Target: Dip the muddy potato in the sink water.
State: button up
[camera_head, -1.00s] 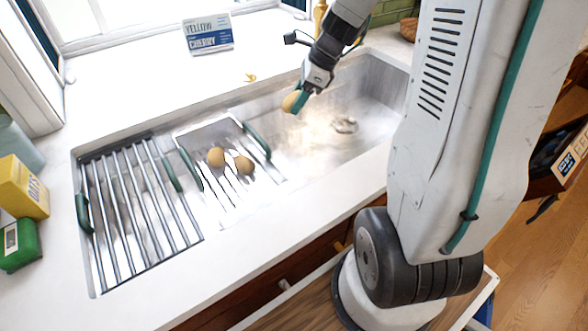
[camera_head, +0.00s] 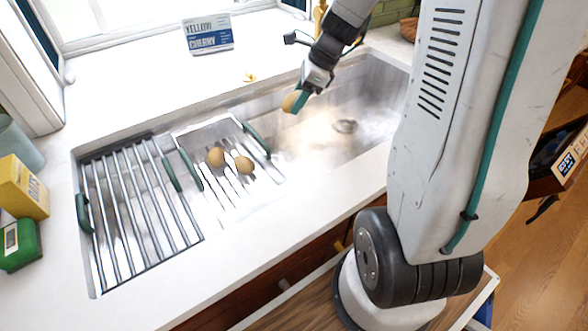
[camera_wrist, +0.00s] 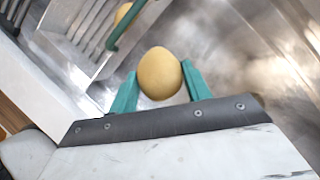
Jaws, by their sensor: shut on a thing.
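My gripper (camera_head: 300,99) is over the left part of the open sink basin (camera_head: 372,118). Its green fingers are shut on a potato (camera_wrist: 160,74), which shows clean and yellow-tan in the wrist view, with no mud on the side I see. The potato also shows in the head view (camera_head: 290,101), partly hidden by the fingers. It is held above the basin floor. The basin's water is pale and cloudy, with a round drain (camera_head: 345,126) visible. Two more tan potatoes (camera_head: 215,157) (camera_head: 244,165) lie in the metal colander (camera_head: 221,133) left of the basin.
A rack of metal bars (camera_head: 134,202) with green handles covers the sink's left end. A yellow box (camera_head: 24,186) and a green box (camera_head: 19,246) stand on the counter at left. A blue and white sign (camera_head: 208,34) stands by the window.

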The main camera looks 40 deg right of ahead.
aim_at(292, 95)
jog(key=shift+r, duration=0.1)
jog(key=shift+r, duration=1.9)
jog(key=shift+s, duration=0.1)
